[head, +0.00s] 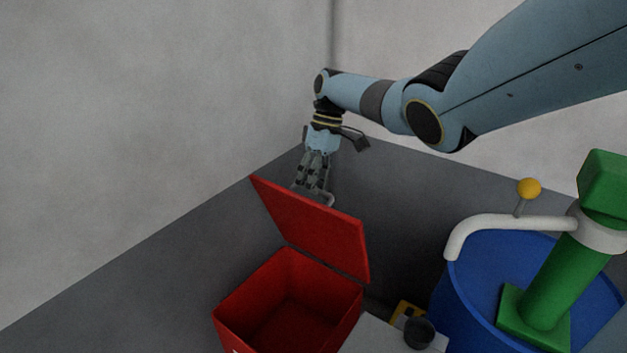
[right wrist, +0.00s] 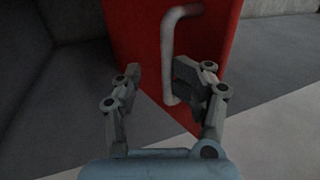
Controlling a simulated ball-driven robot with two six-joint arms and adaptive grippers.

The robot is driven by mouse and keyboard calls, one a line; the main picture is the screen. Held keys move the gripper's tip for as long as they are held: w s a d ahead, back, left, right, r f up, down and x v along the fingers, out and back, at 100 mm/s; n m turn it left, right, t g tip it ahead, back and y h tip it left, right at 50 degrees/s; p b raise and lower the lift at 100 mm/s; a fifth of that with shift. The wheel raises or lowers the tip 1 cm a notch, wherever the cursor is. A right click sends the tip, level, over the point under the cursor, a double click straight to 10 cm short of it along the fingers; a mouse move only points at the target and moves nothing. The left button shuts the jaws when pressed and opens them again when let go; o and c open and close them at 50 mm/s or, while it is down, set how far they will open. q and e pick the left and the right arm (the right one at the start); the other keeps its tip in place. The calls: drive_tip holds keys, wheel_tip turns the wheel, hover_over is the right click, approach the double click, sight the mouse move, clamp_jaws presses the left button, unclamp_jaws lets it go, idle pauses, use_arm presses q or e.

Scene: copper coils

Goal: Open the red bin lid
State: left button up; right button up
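The red bin (head: 262,318) stands at the bottom middle of the head view, its empty inside showing. Its red lid (head: 318,232) is raised and tilted up at the back, well clear of the opening. A pale bar handle (head: 330,199) is on the lid's far side; in the right wrist view the handle (right wrist: 170,52) runs along the red lid (right wrist: 140,40). My right gripper (head: 312,186) is behind the lid. In the right wrist view its fingers (right wrist: 157,82) are apart, with the handle near the right finger; contact is unclear. My left gripper is not in view.
A blue drum (head: 460,300) with a green column (head: 560,275) and a pale pipe (head: 500,224) stands at right. A grey box (head: 375,338) with a dark knob (head: 419,332) is beside the bin. Walls stand close behind and left. Floor left of the bin is clear.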

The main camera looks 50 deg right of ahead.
drive_tip(key=shift+d, duration=0.1)
idle(0.3)
drive_tip(key=v, duration=1.2)
